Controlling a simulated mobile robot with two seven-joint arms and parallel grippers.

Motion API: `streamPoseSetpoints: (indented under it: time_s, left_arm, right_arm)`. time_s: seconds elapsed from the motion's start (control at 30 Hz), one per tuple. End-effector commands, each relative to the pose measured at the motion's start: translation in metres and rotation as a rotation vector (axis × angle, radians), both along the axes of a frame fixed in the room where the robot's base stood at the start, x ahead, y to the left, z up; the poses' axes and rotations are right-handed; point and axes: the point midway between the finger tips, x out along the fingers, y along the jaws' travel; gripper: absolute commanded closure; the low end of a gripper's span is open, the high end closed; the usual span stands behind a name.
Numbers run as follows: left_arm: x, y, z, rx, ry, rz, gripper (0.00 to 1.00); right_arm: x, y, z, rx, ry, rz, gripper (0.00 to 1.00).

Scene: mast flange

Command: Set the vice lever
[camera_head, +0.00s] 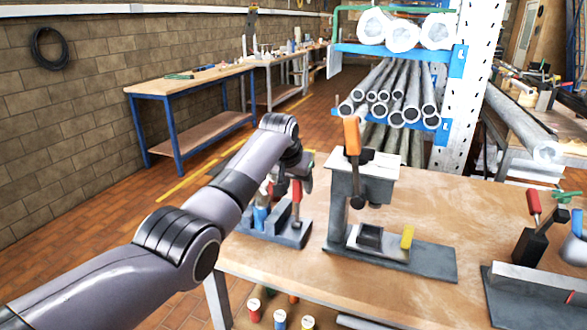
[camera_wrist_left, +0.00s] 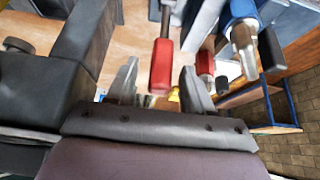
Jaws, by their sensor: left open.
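A dark grey fixture (camera_head: 347,193) stands on the wooden bench, with an upright orange-handled lever (camera_head: 352,137) on top; I cannot tell for sure that this is the vice lever. My left gripper (camera_wrist_left: 158,72) is open in the left wrist view, with a red handle (camera_wrist_left: 160,66) showing between its fingers; I cannot tell whether they touch it. In the head view my left arm reaches over a grey tool rack (camera_head: 292,237) left of the fixture and largely hides the gripper. My right gripper is out of sight.
A yellow block (camera_head: 407,237) sits on the fixture's base. Another device with a red handle (camera_head: 534,202) stands at the bench's right. A blue-handled tool (camera_wrist_left: 242,12) is near my left gripper. Pipes (camera_head: 395,98) lie on a shelf behind. Bare bench top lies between the fixtures.

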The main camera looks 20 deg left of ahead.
Motion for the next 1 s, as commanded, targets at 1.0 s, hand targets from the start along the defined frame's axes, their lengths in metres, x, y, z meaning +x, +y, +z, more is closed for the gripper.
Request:
streamPoseSetpoints:
  time_s: [1.0]
  left_arm:
    - [-0.021,0.001,0.040,0.000,-0.001,0.000,0.49]
  right_arm:
    - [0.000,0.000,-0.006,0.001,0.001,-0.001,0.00]
